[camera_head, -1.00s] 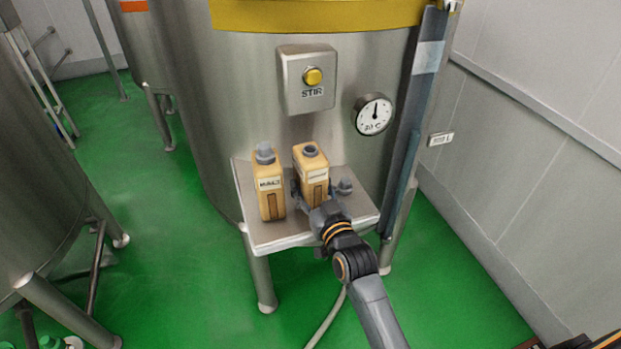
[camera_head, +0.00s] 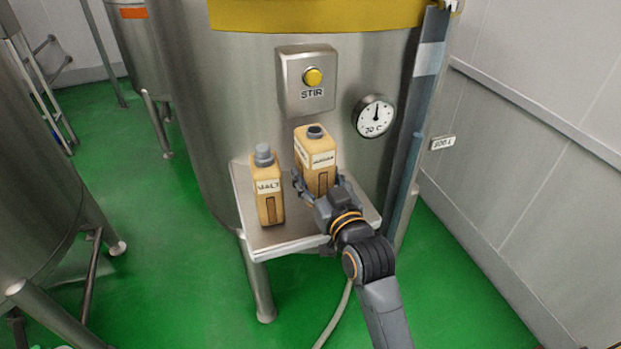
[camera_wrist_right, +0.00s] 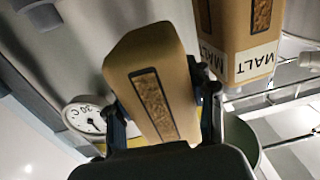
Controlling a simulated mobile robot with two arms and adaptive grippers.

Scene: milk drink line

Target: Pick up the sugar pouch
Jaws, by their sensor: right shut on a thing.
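The tan pouch (camera_head: 316,150) has an open dark neck and a front label too small to read surely; I take it for the sugar pouch. My right gripper (camera_head: 318,190) is shut around its sides and holds it over the steel shelf (camera_head: 288,238). In the right wrist view the pouch (camera_wrist_right: 155,85) appears upside down between the fingers (camera_wrist_right: 165,115), with its base showing, apart from the shelf. A second tan pouch labelled MALT (camera_head: 268,200), with a grey cap, stands to its left; it also shows in the right wrist view (camera_wrist_right: 235,35). My left gripper is not in view.
The shelf is fixed to a large steel tank (camera_head: 225,120) with a STIR button box (camera_head: 307,80) and a dial gauge (camera_head: 374,116) behind the pouches. A grey upright post (camera_head: 410,140) stands on the right.

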